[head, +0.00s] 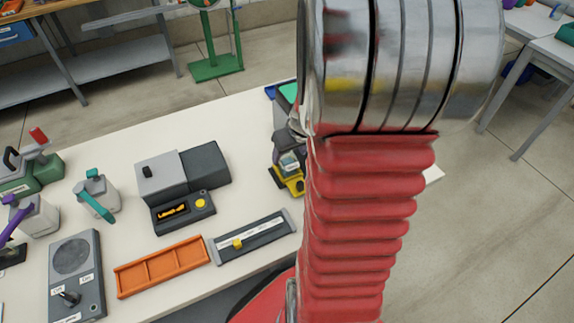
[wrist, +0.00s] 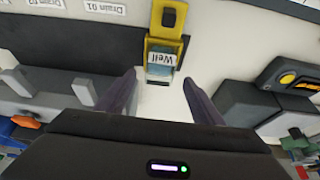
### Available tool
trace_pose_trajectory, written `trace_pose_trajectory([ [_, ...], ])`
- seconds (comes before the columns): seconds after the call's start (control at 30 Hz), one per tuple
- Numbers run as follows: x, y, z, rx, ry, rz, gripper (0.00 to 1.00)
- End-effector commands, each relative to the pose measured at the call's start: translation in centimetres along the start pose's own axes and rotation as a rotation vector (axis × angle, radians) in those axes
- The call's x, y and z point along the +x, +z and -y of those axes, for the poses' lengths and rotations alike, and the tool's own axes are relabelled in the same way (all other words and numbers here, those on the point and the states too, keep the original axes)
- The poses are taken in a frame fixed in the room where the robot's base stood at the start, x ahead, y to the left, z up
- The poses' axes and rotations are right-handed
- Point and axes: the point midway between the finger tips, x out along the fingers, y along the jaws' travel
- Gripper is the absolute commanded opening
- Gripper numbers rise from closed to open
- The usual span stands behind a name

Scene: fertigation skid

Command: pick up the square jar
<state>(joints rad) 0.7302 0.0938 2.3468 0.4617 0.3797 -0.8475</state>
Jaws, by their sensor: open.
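The square jar is a small clear vessel with bluish contents and a white label reading "Well". In the wrist view the jar (wrist: 163,62) sits at the near end of a yellow holder (wrist: 168,22). My gripper (wrist: 161,92) is open, its two dark fingers apart with only bare table showing between them. The jar lies just beyond the fingertips, roughly centred on the gap and not held. In the head view the jar (head: 289,163) and the yellow holder (head: 296,187) show just left of my red arm, which hides part of that area.
In the wrist view a dark-and-grey unit (wrist: 50,84) stands close left, and a grey box (wrist: 252,103) right. In the head view, an orange tray (head: 135,280), a slider panel (head: 268,239) and a knob panel (head: 90,291) lie along the front. White table shows between them.

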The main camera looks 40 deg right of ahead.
Motion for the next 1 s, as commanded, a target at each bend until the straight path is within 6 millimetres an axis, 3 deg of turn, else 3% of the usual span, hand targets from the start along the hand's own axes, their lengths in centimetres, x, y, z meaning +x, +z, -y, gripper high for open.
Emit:
trace_pose_trajectory([
  [0.5, 4.5, 0.1, -0.1, -0.001, 0.0, 0.001, 0.61],
  [1.0, 4.7, 0.1, -0.1, 0.001, 0.001, 0.0, 0.61],
])
